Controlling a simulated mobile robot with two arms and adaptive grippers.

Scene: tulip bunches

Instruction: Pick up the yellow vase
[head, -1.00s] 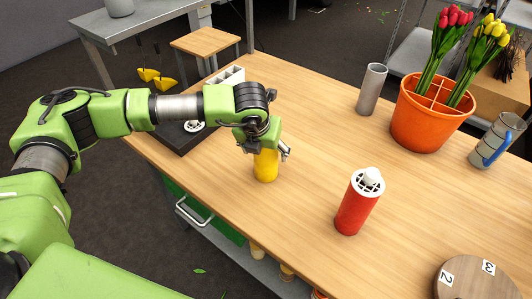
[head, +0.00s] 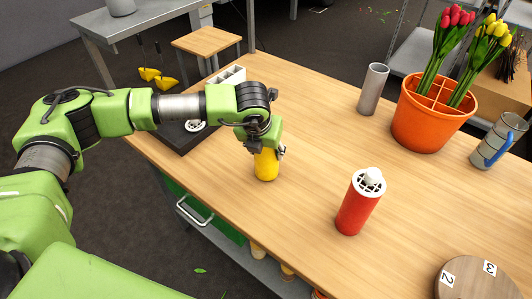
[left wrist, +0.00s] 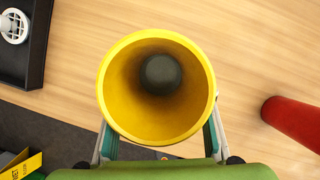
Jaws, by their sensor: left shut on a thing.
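The yellow vase (head: 266,166) stands upright on the wooden table (head: 310,140) near its left edge. My left gripper (head: 265,149) is above and around its upper part, shut on it. In the left wrist view the open mouth of the yellow vase (left wrist: 112,92) fills the middle, with a dark round shape down inside. The gripper's fingers show at both sides of the vase, partly hidden by it. My right gripper is not in view.
A red vase (head: 354,210) with a white grid lid stands to the right. Behind are a grey cylinder (head: 371,90), an orange pot (head: 425,125) with tulips, and a metal jug (head: 492,148) with a blue handle. A dark tray (head: 180,140) lies at left. A round board (head: 480,285) is front right.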

